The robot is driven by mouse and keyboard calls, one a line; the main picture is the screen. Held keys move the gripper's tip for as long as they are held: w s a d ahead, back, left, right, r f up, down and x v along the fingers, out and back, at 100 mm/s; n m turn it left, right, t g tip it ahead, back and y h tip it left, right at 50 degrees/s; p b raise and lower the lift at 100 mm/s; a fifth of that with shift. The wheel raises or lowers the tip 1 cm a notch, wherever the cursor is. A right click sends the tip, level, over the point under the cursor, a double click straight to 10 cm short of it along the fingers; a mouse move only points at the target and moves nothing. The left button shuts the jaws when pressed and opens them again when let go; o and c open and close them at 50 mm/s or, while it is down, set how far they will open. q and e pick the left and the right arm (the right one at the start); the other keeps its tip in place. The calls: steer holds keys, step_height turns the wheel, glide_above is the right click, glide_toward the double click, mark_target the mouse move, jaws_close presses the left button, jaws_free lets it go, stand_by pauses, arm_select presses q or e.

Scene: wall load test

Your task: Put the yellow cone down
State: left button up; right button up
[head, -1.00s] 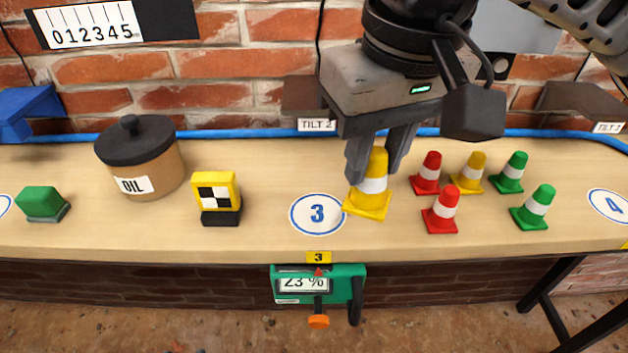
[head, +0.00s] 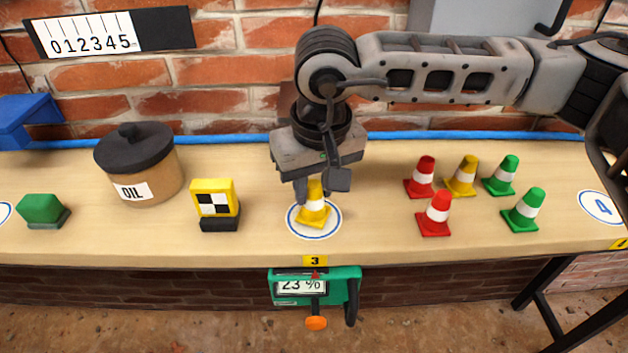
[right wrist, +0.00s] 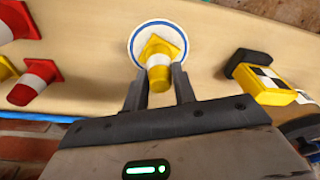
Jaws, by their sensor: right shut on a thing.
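The yellow cone (head: 312,211) with a white band is upright at the round white spot with a blue ring (head: 331,231), over the label 3. My right gripper (head: 314,186) is shut on the cone's upper part from above. In the right wrist view the cone (right wrist: 158,50) sits between the two fingers of the gripper (right wrist: 160,82), inside the ring (right wrist: 137,36). Whether the base touches the shelf cannot be told for sure; it looks at or very near the surface. My left gripper is not in view.
Red cones (head: 435,214), another yellow cone (head: 462,176) and green cones (head: 525,210) stand to the right. A checkered yellow block (head: 214,200), an oil pot (head: 140,170) and a green block (head: 42,209) stand left. A green gauge reading 23 % (head: 345,286) hangs under the shelf edge.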

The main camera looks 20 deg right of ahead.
mark_target(318, 218)
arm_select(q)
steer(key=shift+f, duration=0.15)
arm_select(e)
steer(key=shift+f, duration=0.1)
steer(key=shift+f+b, duration=0.15)
steer(key=shift+b, duration=0.2)
steer(key=o, duration=0.9)
steer(key=shift+o, duration=0.4)
steer(key=shift+r, duration=0.25)
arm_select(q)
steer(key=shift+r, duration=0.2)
arm_select(e)
step_height(318, 218, up, 12)
steer(key=s, duration=0.1)
steer(key=shift+s, duration=0.4)
